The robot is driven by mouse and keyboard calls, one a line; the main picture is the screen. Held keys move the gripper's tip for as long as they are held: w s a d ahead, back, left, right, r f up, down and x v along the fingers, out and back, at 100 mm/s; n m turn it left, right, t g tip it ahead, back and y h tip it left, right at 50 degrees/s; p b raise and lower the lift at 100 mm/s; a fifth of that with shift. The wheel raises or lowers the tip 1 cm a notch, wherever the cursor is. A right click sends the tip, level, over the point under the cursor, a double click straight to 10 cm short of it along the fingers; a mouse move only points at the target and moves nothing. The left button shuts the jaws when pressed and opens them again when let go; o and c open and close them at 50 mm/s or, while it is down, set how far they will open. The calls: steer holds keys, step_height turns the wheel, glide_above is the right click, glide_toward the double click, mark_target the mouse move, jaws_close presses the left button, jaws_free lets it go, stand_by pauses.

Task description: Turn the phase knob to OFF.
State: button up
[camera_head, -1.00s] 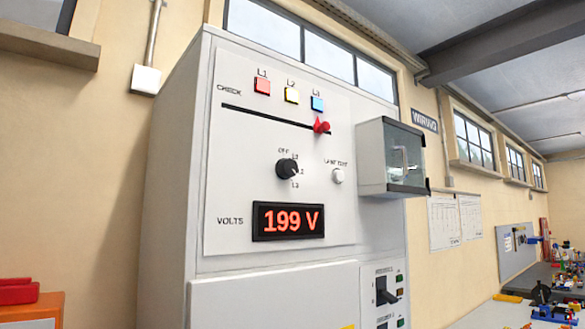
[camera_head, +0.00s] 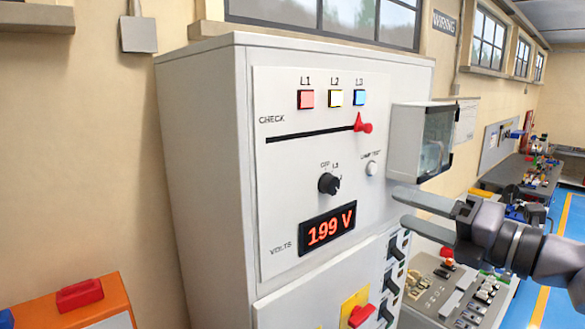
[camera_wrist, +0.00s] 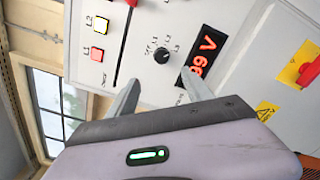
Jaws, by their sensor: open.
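The phase knob (camera_head: 329,184) is a small black dial on the white cabinet panel, above the voltage display. OFF is marked at its upper left, with L positions to the right. Its pointer seems to face right, away from OFF; the exact mark is too small to read. The knob also shows in the wrist view (camera_wrist: 161,55), beyond and roughly between my fingertips. My gripper (camera_head: 401,208) is open and empty, to the right of the knob and apart from it. Its two fingers also show in the wrist view (camera_wrist: 159,82).
The red display (camera_head: 328,228) reads 199 V. A red slider handle (camera_head: 363,123) sits at the right end of its slot, above the lamp test button (camera_head: 371,168). A clear-fronted box (camera_head: 421,140) juts out at the cabinet's right. Switches (camera_head: 392,284) and a red knob (camera_head: 361,315) are below.

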mark_target(334, 186)
steer(key=p+x, duration=0.1)
steer(key=x, duration=0.7)
steer(key=p+x, duration=0.2)
steer(key=x, duration=0.6)
steer(key=shift+w+a+f, duration=0.1)
steer(key=shift+w+f, duration=0.05)
steer(key=shift+f, duration=0.1)
jaws_close()
